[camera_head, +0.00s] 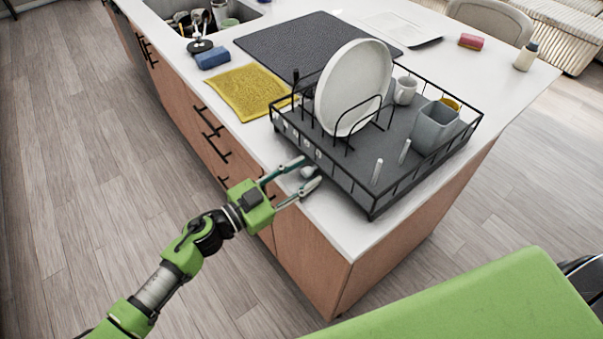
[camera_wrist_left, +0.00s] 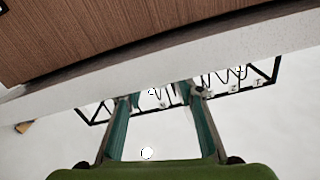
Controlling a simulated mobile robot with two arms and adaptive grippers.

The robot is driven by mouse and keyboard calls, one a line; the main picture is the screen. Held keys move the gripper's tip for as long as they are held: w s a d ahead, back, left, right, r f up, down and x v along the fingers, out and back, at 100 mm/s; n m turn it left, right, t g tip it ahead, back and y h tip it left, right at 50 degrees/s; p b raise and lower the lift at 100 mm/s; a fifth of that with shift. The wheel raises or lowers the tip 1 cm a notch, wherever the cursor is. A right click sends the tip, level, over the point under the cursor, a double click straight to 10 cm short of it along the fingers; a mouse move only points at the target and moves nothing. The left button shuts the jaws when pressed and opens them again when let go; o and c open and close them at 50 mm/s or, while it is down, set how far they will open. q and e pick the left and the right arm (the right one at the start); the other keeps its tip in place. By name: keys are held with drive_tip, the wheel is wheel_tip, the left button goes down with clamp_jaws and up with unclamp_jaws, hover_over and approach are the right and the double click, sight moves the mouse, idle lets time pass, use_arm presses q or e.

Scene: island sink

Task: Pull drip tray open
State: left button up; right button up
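The dish rack (camera_head: 372,202) is a black wire frame on the island's near corner. The dark grey drip tray (camera_head: 352,163) appears as the flat floor inside it. My left gripper (camera_head: 311,171) reaches over the counter edge to the rack's near left side. Its two fingers are apart, with a small pale grey piece between or just beyond them; I cannot tell whether it belongs to the tray. In the left wrist view the spread fingers (camera_wrist_left: 159,94) reach toward the rack's black wires (camera_wrist_left: 232,78). Contact is unclear. My right gripper is not in view.
The rack holds a white plate (camera_head: 352,88), a mug (camera_head: 405,91) and a grey cup (camera_head: 435,127). A yellow cloth (camera_head: 250,91), blue sponge (camera_head: 212,58) and dark mat (camera_head: 300,43) lie farther back. Drawer handles (camera_head: 208,122) project along the island's left face.

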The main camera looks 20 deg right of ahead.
use_arm(q)
clamp_jaws()
drive_tip(key=shift+a, duration=0.1)
drive_tip(key=p+v, duration=0.4)
drive_tip(key=v, duration=2)
unclamp_jaws()
